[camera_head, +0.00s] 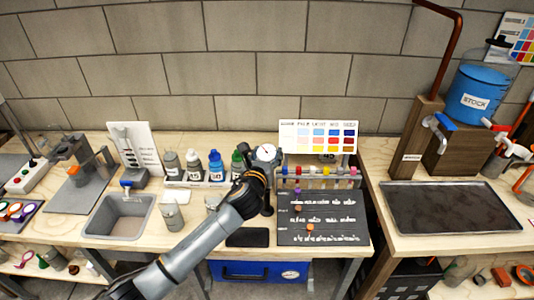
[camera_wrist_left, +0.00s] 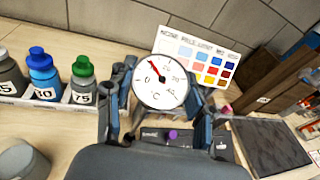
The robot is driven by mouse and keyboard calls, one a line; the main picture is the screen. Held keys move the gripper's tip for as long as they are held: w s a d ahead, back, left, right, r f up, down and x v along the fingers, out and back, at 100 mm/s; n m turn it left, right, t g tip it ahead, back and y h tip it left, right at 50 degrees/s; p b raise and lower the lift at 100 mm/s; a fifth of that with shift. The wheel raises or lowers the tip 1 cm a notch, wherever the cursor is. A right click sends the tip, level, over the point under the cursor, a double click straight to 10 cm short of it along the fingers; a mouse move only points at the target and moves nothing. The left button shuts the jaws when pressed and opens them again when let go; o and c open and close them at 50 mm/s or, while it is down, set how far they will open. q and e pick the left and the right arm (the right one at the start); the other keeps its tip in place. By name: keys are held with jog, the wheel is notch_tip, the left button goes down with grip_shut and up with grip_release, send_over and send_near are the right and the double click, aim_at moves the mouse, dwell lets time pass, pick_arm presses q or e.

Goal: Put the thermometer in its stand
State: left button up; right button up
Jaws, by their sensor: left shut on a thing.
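The thermometer has a round white dial (camera_head: 266,153) with a red needle. In the wrist view its dial (camera_wrist_left: 161,90) faces the camera, marked °C. My left gripper (camera_head: 260,178) is shut on the thermometer, with one finger on each side of it in the wrist view. It is over the table near the bottle row, left of the tube rack. The thermometer's lower part is hidden by the gripper. My right gripper is not in view.
Labelled bottles (camera_head: 215,166) stand left of the gripper. A rack of colour-capped tubes (camera_head: 320,171) and a colour chart (camera_head: 318,133) are to the right. A dark board (camera_head: 322,228) lies in front of them. A grey sink (camera_head: 118,216) is at the left, a dark tray (camera_head: 450,207) at the right.

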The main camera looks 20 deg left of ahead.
pick_arm(q)
jog(key=shift+f, duration=0.2)
dwell(0.4)
jog(key=shift+f+b, duration=2.55)
jog(key=shift+f, duration=1.55)
jog(key=o, duration=1.2)
jog(key=shift+o, duration=0.2)
jog(key=shift+s, duration=0.1)
